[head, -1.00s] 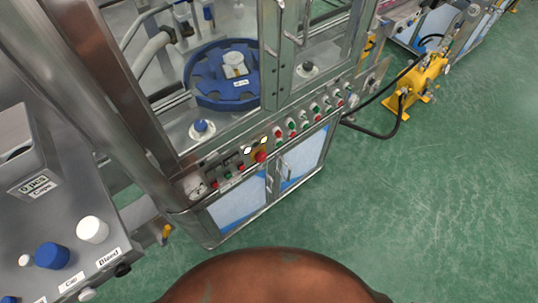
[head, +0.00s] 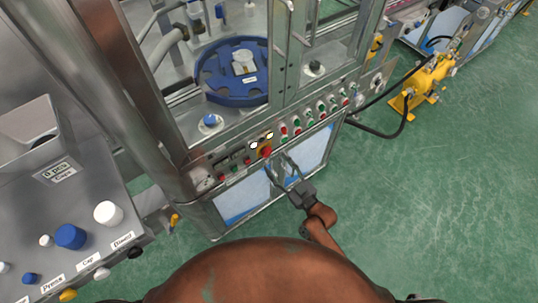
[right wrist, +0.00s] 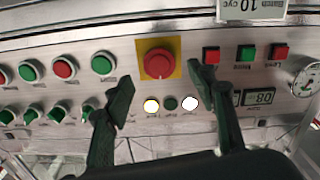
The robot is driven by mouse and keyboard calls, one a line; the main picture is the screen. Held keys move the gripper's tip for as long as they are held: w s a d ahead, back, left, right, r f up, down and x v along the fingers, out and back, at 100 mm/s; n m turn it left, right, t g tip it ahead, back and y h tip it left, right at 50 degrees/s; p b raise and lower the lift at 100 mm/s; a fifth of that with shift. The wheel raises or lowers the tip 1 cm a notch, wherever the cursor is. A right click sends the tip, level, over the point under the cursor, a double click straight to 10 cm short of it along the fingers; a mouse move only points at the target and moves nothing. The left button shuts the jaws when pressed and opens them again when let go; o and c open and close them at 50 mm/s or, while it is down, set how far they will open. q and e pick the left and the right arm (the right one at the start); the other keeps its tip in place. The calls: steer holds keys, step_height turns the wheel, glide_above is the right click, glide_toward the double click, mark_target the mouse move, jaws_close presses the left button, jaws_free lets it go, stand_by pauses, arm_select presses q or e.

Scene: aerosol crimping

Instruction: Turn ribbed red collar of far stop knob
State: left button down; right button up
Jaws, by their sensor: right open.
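The red stop knob (head: 265,151) sits on a yellow plate on the front control panel of the steel machine. In the right wrist view the knob (right wrist: 158,64) is round, with a lighter middle and a red ring around it; ribs are too small to make out. My right gripper (head: 278,166) is open and empty just in front of the panel, near the knob. In the right wrist view its two dark fingers (right wrist: 162,91) stand apart, one to each side of the knob and lower in the picture. Contact is not visible. My left gripper is not in view.
Red and green buttons (right wrist: 65,68) and a row of switches lie left of the knob in the wrist view. Square buttons (right wrist: 249,52), a counter and a gauge (right wrist: 306,78) lie right. Cabinet doors (head: 240,202) are below the panel. Green floor (head: 420,215) is clear.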

mark_target(268, 154)
steer(key=x, duration=0.5)
steer(key=shift+w+a, duration=0.2)
steer(key=shift+w, duration=0.15)
steer(key=shift+c, duration=0.2)
steer(key=c, duration=1.1)
